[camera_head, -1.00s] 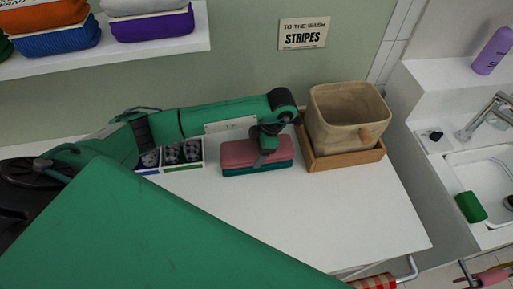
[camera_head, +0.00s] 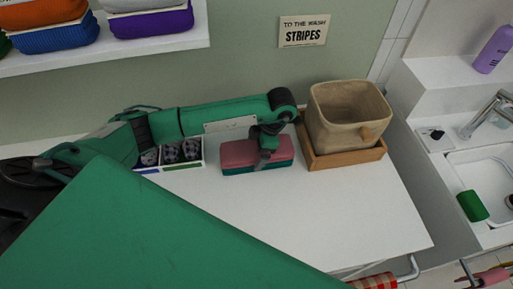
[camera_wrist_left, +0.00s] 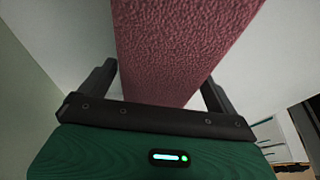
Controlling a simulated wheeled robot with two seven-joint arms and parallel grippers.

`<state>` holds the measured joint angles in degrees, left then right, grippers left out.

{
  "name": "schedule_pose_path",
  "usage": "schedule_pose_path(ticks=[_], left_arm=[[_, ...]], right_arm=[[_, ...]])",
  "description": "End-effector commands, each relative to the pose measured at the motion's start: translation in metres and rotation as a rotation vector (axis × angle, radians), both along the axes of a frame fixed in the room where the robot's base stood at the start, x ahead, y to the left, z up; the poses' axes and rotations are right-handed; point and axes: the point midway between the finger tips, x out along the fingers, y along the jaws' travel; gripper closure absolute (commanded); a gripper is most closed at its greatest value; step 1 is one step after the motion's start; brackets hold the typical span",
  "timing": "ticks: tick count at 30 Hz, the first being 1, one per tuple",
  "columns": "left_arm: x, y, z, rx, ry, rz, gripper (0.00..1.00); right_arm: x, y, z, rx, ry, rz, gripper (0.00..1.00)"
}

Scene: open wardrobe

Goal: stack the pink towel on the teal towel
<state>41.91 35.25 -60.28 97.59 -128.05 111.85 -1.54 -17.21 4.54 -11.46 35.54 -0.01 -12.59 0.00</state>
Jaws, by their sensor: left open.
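The pink towel (camera_head: 240,153) lies on top of the teal towel (camera_head: 240,170) on the white counter in the head view. The two edges look roughly lined up. My left gripper (camera_head: 265,158) is over the right half of the pink towel, pointing down. In the left wrist view the pink towel (camera_wrist_left: 180,45) runs between the two spread fingers, with a gap on each side. The gripper is open around it. The teal towel is hidden in the wrist view. My right gripper is not seen.
A beige basket (camera_head: 345,115) stands in a wooden tray (camera_head: 345,159) just right of the towels. A divided box (camera_head: 183,165) with dark patterned items is left. A shelf (camera_head: 190,43) with folded towels hangs upper left. The counter front (camera_head: 330,210) is clear.

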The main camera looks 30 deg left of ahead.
Motion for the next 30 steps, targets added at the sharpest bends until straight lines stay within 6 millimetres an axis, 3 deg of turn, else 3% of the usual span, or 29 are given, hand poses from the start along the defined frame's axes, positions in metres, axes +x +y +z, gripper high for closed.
schedule_pose_path(ticks=[17,30], left_arm=[[0.000,0.000,0.002,0.000,0.000,0.000,0.05],[0.000,0.000,0.042,0.000,-0.001,0.000,0.05]], right_arm=[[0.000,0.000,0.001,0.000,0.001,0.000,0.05],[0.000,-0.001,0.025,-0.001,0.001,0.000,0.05]])
